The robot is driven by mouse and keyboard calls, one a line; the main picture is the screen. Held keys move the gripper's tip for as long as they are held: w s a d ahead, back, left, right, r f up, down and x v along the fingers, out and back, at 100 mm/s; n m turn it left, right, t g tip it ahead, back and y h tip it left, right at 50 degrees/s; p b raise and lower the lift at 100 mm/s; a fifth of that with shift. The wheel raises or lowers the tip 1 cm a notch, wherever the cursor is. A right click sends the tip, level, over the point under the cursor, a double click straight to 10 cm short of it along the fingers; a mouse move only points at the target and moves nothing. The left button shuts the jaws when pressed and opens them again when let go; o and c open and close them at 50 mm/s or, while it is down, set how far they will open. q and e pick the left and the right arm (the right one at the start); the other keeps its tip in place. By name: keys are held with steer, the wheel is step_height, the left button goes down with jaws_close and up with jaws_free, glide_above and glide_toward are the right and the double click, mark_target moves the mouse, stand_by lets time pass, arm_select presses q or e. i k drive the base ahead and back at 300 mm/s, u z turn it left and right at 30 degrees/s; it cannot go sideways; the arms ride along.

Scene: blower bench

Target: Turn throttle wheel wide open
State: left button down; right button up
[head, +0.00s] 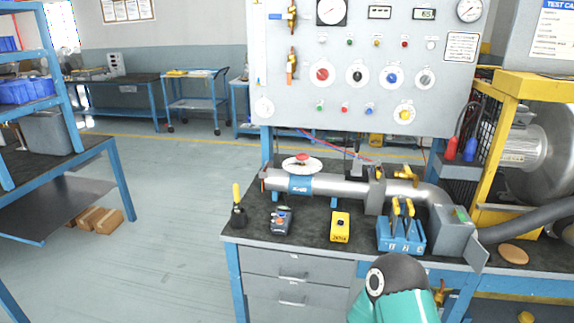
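The throttle wheel (302,163) is a pale round wheel with a red hub. It sits on top of the grey pipe (338,187), above a blue band (300,184), near the left end of the pipe. Its turned position cannot be read from this view. A teal and black arm part of mine shows at the bottom, in front of the bench. No gripper fingers show, and nothing of mine touches the wheel.
On the bench (262,208), a black item with a yellow handle (238,212), a dark handheld device (281,220) and a yellow box (340,227) stand in front of the pipe. A blue tool holder (400,238) is further right. A gauge panel (290,95) rises behind.

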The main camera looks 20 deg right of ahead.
mark_target(300, 157)
steer(key=z, duration=0.15)
steer(key=i, duration=0.9)
